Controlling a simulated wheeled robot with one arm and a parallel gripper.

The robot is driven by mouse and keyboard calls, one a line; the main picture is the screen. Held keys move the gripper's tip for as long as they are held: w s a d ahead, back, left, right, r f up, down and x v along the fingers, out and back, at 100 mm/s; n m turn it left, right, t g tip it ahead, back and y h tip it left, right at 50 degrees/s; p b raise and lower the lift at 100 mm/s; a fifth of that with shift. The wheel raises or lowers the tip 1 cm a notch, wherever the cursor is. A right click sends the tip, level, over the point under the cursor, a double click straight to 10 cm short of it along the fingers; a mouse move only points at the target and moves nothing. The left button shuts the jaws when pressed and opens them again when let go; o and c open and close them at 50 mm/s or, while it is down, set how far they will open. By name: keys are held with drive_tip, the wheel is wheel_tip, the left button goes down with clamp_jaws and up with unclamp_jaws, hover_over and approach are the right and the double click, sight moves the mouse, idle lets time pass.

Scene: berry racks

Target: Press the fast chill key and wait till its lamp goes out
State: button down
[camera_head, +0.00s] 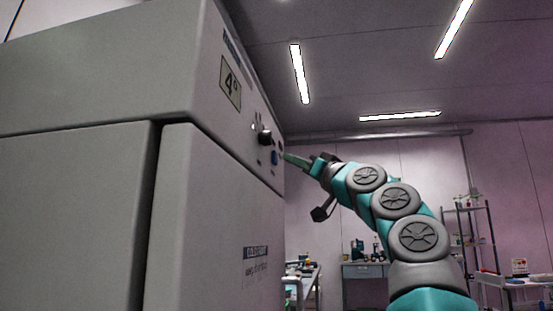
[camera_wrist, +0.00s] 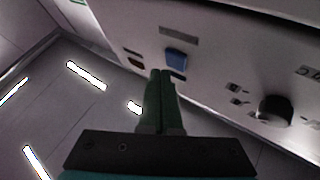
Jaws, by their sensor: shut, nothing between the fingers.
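The control panel is on the upper front of a large grey cabinet (camera_head: 225,130). A blue key (camera_head: 274,158) sits on the panel and also shows in the wrist view (camera_wrist: 177,59). Its label is too small to read, so I cannot tell if it is the fast chill key. A small dark red piece (camera_wrist: 136,61) lies left of it in the wrist view; no lit lamp is clear. My gripper (camera_head: 286,156) is shut and empty. Its green fingertips (camera_wrist: 161,73) point at the panel close to the blue key; whether they touch is unclear.
A black knob (camera_head: 265,137) stands out from the panel near the blue key, also in the wrist view (camera_wrist: 275,110). A display (camera_head: 230,83) above reads 4°. A bench (camera_head: 365,271) and a shelf rack (camera_head: 468,235) stand far behind, with open room between.

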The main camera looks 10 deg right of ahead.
idle(0.3)
drive_tip(key=shift+w+a, duration=0.15)
drive_tip(key=shift+a, duration=0.25)
drive_tip(key=shift+w+a, duration=0.1)
drive_tip(key=shift+a, duration=0.35)
idle(0.7)
drive_tip(key=shift+d, duration=0.1)
drive_tip(key=shift+s+d, duration=0.25)
drive_tip(key=shift+d, duration=0.5)
drive_tip(key=shift+d, duration=0.1)
drive_tip(key=d, duration=0.1)
drive_tip(key=s+d, duration=0.1)
drive_tip(key=d, duration=0.2)
drive_tip(key=shift+s+d, duration=0.3)
idle(0.9)
